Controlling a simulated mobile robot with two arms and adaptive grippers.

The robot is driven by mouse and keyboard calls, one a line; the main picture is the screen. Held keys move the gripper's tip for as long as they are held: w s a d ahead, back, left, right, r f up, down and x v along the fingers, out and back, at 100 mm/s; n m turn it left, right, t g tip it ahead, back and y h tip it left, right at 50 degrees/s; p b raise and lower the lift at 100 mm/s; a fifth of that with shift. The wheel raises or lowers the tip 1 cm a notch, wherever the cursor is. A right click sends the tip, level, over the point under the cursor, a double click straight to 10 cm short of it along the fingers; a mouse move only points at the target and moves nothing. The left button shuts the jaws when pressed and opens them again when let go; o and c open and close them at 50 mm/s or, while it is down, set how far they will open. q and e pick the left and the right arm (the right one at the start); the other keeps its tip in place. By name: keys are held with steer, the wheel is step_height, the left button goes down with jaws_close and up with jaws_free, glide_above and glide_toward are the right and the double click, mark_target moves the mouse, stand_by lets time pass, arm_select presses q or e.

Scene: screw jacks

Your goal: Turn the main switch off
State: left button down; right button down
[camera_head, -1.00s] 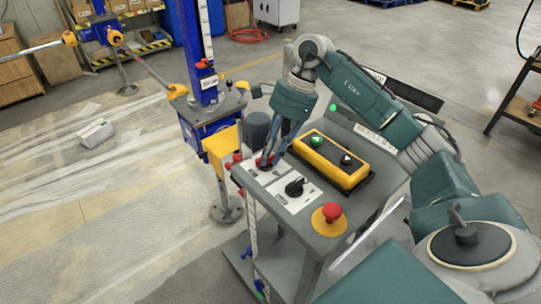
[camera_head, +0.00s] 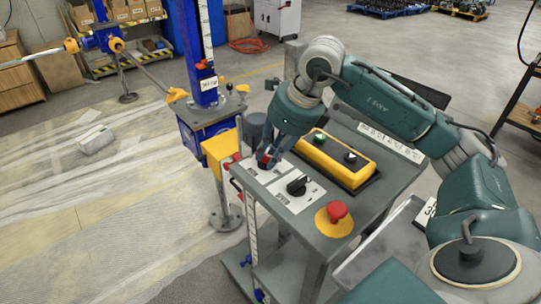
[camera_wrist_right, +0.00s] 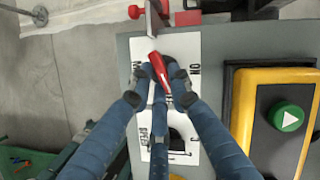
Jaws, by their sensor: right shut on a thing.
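The main switch is a red handle (camera_wrist_right: 157,68) on a white label plate (camera_wrist_right: 183,45) on the grey control panel. In the right wrist view the handle points up and slightly left, with "ON" printed at its right. My right gripper (camera_wrist_right: 160,76) is shut on this handle, one fingertip on each side. In the head view my right gripper (camera_head: 267,160) reaches the far left corner of the panel (camera_head: 290,236), and its fingers largely hide the red switch (camera_head: 262,160). My left gripper is not in view.
A black rotary knob (camera_head: 297,186) sits just nearer than the switch. A red emergency button (camera_head: 337,211) stands at the panel's near corner. A yellow box (camera_head: 338,159) with green and black buttons lies right of the plate. A blue screw jack (camera_head: 207,120) stands behind, left.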

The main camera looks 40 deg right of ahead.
steer(key=shift+w+a+r+m+t+h, duration=0.15)
steer(key=shift+m+h, duration=0.3)
steer(key=shift+m, duration=0.7)
steer(key=shift+s+a+f+m+t+h, duration=0.15)
steer(key=shift+m+h, duration=0.3)
steer(key=shift+m, duration=0.7)
steer(key=shift+w+r, duration=0.1)
steer(key=c, duration=1.6)
jaws_free()
steer(key=shift+b, duration=0.3)
steer(key=v, duration=1.2)
